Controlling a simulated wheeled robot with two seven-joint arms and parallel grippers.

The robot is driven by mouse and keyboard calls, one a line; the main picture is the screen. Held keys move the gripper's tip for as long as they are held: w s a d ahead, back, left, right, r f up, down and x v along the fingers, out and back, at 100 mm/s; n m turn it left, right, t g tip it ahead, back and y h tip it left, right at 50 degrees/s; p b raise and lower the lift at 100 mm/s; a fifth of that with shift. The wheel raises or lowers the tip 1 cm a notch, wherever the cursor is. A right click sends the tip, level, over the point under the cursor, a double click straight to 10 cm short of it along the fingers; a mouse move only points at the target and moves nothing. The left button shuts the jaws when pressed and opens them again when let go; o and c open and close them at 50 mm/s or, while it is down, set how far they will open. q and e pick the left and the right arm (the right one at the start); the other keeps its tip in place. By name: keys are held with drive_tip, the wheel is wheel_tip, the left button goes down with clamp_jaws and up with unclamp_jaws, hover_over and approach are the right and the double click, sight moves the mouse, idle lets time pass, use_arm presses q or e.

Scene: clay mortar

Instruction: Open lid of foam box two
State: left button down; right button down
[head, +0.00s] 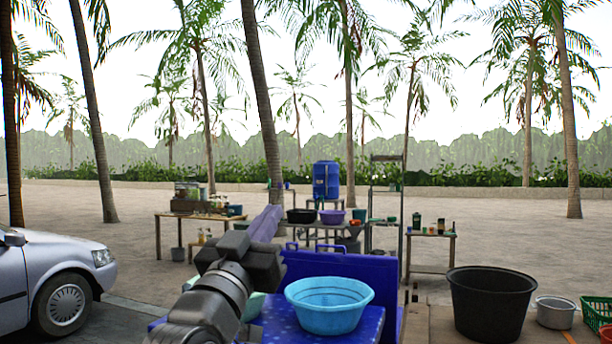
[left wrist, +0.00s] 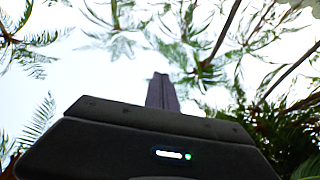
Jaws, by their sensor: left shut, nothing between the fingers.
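A blue box-like thing stands low in front of me in the head view, with a blue upright panel (head: 378,268) at its back and a patterned blue top (head: 281,318). I cannot tell for sure whether this is foam box two, or whether the panel is its lid. My left gripper (head: 268,218) rises left of the panel, its purple-grey fingers shut together, empty and pointing up. The shut fingers also show in the left wrist view (left wrist: 162,92), against sky and palms. My right gripper is not in view.
A light blue basin (head: 329,307) sits on the blue top. A large black tub (head: 491,303), a metal pot (head: 556,312) and a green basket (head: 597,312) are at the right. A silver car (head: 45,280) is at the left. Tables with basins stand behind.

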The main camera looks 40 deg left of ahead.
use_arm(q)
drive_tip(key=p+x, duration=0.5)
drive_tip(key=x, duration=0.8)
drive_tip(key=shift+w+r+p, duration=0.25)
drive_tip(key=shift+r+p, duration=0.05)
drive_tip(key=shift+p, duration=0.1)
idle(1.2)
wheel_tip(320, 180, down, 14)
drive_tip(key=w+b, duration=0.2)
drive_tip(key=b, duration=0.6)
drive_tip(key=shift+w+a, duration=0.25)
drive_tip(key=shift+a, duration=0.2)
drive_tip(key=shift+r, duration=0.1)
